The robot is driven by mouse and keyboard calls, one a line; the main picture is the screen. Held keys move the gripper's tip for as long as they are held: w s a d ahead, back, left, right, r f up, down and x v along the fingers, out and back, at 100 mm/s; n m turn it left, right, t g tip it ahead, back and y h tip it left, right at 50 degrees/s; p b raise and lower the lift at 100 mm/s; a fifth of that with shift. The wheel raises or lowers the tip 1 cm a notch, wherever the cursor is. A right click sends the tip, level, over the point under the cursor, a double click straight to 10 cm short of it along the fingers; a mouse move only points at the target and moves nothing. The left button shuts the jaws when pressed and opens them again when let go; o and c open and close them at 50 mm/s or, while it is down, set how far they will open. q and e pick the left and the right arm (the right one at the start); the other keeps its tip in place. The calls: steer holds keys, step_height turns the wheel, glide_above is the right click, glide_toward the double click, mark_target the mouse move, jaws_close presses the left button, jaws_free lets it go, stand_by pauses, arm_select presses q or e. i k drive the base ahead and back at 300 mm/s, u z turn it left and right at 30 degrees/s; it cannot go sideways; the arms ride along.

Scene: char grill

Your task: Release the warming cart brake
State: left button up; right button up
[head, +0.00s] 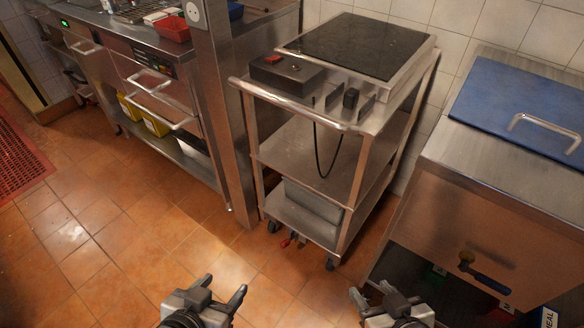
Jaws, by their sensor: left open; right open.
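The warming cart (308,158) is a steel trolley with shelves, standing between the steel counter and the blue-lidded cabinet. Its casters touch the tiled floor. A small red lever (287,241) shows at the front left caster (273,227); it looks like the brake, and its exact position is too small to tell. My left gripper (222,287) is open and empty at the bottom of the view, in front of the cart. My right gripper (372,293) is open and empty to the right, also in front of the cart. Both are apart from the cart.
A steel counter (118,48) with drawers and a red tray (172,28) stands at left. A steel cabinet (480,185) with a blue lid (530,100) stands close at right. A black cable (318,160) hangs from the cart top. The tiled floor (130,245) in front is clear.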

mark_target(283, 245)
steer(key=u, duration=1.55)
steer(key=k, duration=0.8)
steer(key=z, duration=1.4)
steer(key=i, duration=1)
